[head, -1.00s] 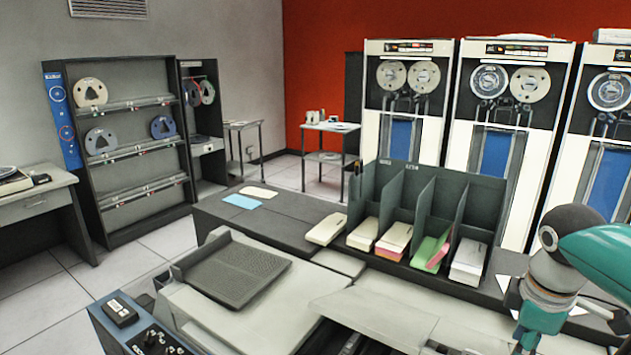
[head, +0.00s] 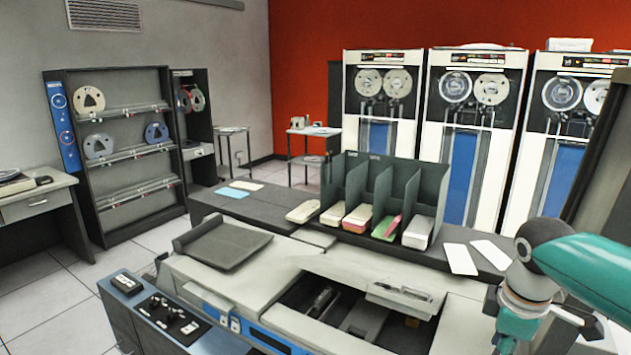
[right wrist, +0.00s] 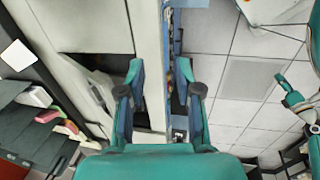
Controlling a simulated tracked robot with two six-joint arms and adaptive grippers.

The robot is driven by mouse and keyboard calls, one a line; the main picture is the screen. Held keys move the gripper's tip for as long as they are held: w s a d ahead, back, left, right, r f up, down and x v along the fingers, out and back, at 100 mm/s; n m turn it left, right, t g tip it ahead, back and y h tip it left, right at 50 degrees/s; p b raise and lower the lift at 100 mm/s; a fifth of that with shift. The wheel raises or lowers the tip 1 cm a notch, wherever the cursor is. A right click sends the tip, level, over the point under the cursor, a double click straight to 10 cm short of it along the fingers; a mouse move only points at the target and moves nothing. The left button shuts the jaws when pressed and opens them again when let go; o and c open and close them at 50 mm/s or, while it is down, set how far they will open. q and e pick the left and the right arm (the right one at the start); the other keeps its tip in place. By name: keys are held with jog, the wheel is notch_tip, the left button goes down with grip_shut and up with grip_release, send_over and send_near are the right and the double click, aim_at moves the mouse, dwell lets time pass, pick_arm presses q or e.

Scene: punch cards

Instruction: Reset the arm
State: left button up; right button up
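My right arm (head: 570,265) enters the head view at the right edge, bent beside the card machine; its gripper is outside that view. In the right wrist view my right gripper (right wrist: 160,72) is open, its two fingers apart with nothing between them. Past the fingers lie the pale edge of the card machine (right wrist: 80,22) and the tiled floor. No left arm shows in the head view.
The card machine (head: 215,285) fills the front, with an open bay in its top. Behind it a dark counter (head: 275,215) bears a card rack (head: 385,185) with several stacks. Tape cabinets (head: 470,135) stand at the back. Open floor (head: 65,310) lies at left.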

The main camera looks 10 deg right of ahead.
jog(key=w+a+f+m+y, duration=0.2)
jog(key=a+f, duration=0.6)
jog(key=f, duration=0.5)
jog(key=w+a+f+m+y, duration=0.1)
jog(key=w+a+f+y, duration=0.15)
jog(key=a+f, duration=0.75)
pick_arm(q)
jog(key=shift+w+f, duration=0.15)
jog(key=shift+w, duration=0.15)
pick_arm(e)
jog(key=s+a+f+m, duration=0.4)
jog(key=s+f, duration=0.3)
jog(key=f, duration=0.2)
jog(key=s+a+f+m+g, duration=0.1)
jog(key=s+a+f+m, duration=0.3)
jog(key=s+f, duration=0.3)
notch_tip(320, 180, down, 2)
jog(key=shift+s+a+f+y, duration=0.2)
jog(key=shift+a+y, duration=0.25)
jog(key=shift+a, duration=0.3)
pick_arm(q)
jog(key=shift+d, duration=0.1)
pick_arm(e)
jog(key=shift+d, duration=0.1)
